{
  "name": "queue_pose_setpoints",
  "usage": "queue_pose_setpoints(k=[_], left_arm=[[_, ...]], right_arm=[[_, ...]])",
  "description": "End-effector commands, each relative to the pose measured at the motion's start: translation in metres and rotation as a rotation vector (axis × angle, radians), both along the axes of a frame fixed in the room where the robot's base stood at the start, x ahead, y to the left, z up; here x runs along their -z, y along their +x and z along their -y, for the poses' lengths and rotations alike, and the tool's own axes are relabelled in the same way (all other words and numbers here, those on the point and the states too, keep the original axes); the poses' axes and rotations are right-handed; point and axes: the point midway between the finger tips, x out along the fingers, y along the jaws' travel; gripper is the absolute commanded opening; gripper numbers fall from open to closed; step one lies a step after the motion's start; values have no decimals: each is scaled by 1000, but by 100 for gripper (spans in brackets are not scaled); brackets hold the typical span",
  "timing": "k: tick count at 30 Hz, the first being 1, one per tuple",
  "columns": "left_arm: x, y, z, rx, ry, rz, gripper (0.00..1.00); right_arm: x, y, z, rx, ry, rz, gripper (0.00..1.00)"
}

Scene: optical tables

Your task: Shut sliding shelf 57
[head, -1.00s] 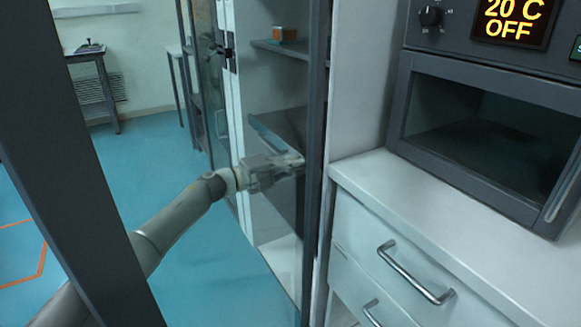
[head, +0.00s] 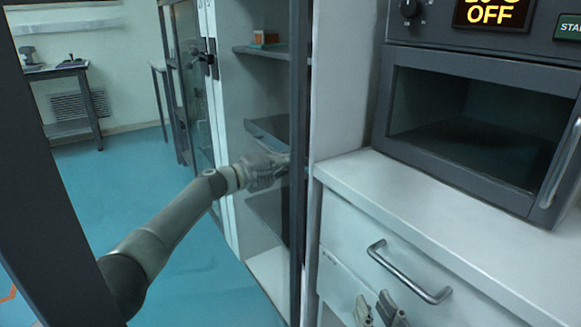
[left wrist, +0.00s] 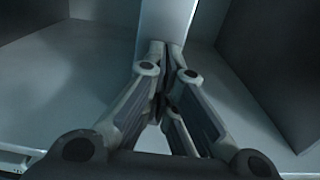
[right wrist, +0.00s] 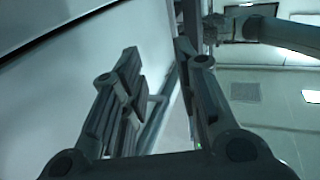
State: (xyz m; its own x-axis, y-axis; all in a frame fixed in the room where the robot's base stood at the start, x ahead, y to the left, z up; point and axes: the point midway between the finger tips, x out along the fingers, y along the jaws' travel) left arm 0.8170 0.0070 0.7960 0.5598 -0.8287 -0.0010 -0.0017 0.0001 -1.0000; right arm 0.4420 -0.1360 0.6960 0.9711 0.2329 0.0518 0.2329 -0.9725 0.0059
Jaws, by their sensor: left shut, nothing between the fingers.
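In the head view a tall cabinet holds dark grey shelves behind a clear panel. One dark shelf (head: 275,128) sits at mid height and another (head: 268,212) lies below it. No number is readable, so I cannot tell which is shelf 57. My left gripper (head: 282,160) is between these two shelves, its tips near the dark upright frame. In the left wrist view the left gripper (left wrist: 165,48) is shut and empty, its tips at a pale upright part; contact is unclear. My right gripper (head: 380,308) is low in the head view, in front of the drawers. Its fingers (right wrist: 155,55) are apart.
At right are a white counter (head: 430,190), an oven (head: 470,115) and a drawer handle (head: 410,275). A dark post (head: 55,180) crosses the left side. Blue floor (head: 120,185) is open beyond.

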Motion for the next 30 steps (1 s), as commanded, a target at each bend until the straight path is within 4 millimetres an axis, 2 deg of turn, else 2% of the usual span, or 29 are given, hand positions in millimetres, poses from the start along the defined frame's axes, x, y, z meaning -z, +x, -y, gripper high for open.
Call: queue_pose_setpoints(k=[7, 21, 30], left_arm=[[-2, 0, 5, 5, -1, 3, 0], [-3, -2, 8, 13, -3, 4, 0], [-1, -12, -12, 8, -1, 3, 0]], right_arm=[[-11, 0, -2, -6, 19, 62, 29], [-10, -1, -2, -6, 20, 62, 29], [-10, 0, -2, -6, 20, 62, 29]])
